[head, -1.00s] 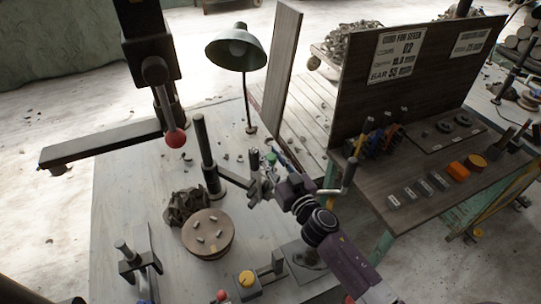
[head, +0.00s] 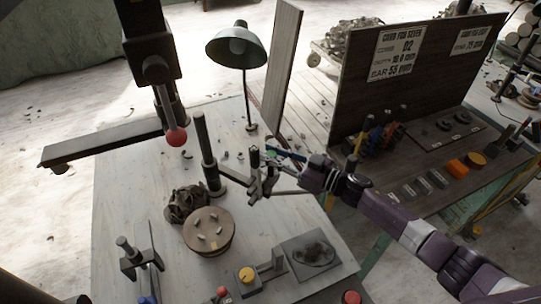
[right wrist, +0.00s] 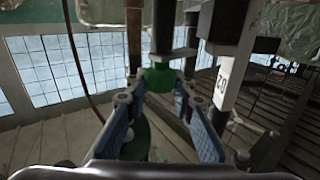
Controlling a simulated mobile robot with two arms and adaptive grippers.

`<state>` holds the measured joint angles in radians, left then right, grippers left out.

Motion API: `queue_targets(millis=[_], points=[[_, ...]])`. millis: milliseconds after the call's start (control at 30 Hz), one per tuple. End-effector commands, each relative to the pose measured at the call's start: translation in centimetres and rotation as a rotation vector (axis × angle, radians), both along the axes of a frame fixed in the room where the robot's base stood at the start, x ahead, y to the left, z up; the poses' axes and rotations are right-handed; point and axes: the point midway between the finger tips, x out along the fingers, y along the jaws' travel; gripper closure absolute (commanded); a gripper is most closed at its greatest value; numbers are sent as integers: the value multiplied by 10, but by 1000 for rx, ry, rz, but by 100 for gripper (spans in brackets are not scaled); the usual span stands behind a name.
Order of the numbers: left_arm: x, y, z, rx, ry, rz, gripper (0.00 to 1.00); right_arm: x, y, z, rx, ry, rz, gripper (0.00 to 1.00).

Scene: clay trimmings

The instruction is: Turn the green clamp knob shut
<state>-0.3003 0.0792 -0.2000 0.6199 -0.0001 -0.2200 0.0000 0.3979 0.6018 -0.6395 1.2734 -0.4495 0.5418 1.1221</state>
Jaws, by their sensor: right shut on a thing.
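The green clamp knob (head: 271,153) is small in the head view, beside the dark upright post (head: 207,150) on the worktable. In the right wrist view the green knob (right wrist: 160,77) shows between the tips of my blue-padded fingers. My right gripper (head: 266,170) is shut on the knob, its arm reaching in from the right. The fingers hide part of the knob in the head view, and its exact turn angle cannot be told. My left gripper is not in view.
A round wooden disc (head: 208,232) with small pieces and a dark clay lump (head: 187,204) lie left of the gripper. A green lamp (head: 237,47) stands behind. A red-tipped lever (head: 176,137) hangs at the left. A side bench (head: 440,205) with tools stands right.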

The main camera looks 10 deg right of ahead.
Motion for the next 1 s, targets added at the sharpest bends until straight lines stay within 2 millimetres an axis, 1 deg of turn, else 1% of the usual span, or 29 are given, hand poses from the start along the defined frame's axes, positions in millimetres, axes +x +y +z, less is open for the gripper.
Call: queue_targets(millis=[467, 500, 567, 767, 867, 1000], points=[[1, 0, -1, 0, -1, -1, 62, 0, -1, 0, -1, 1, 18, 100], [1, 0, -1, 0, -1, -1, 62, 0, -1, 0, -1, 1, 18, 76], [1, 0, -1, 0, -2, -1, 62, 1, -1, 0, -1, 1, 18, 70], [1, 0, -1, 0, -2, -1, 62, 0, 0, 0, -1, 1, 18, 69], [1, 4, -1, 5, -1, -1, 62, 0, 0, 1, -1, -1, 19, 69], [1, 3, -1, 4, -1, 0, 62, 0, -1, 13, -3, -3, 20, 69]])
